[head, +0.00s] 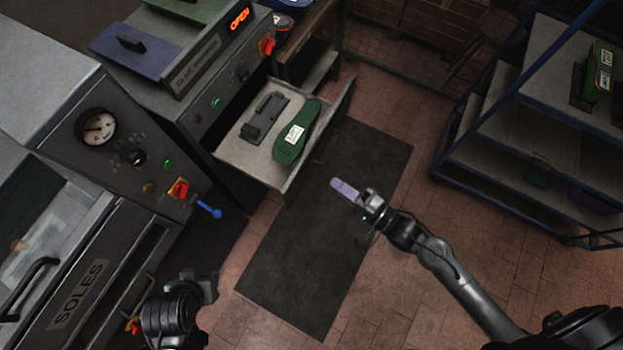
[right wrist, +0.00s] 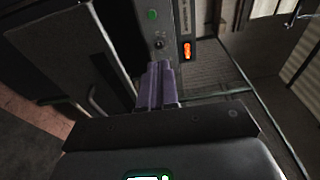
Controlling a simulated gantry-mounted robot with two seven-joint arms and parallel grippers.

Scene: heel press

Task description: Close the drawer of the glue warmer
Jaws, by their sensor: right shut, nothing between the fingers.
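The glue warmer (head: 205,95) stands at the upper left in the head view, with a lit red OPEN display (head: 240,18). Its drawer (head: 235,158) is pulled out toward the right. A green sole with a white label (head: 291,140) and a dark grey block with a handle (head: 264,118) lie in it. My right gripper (head: 342,188) has light purple fingers, shut and empty, to the right of the drawer front and apart from it in the picture. The fingers show together in the right wrist view (right wrist: 158,86). My left gripper (head: 207,287) is at the bottom left; its fingers are unclear.
A press marked SOLES (head: 80,295) with a gauge (head: 96,127) and a blue-tipped lever (head: 209,210) stands at the left. A blue-framed shelf rack (head: 500,135) stands at the right. A dark mat (head: 300,270) lies on the tiled floor, with free room around my right arm.

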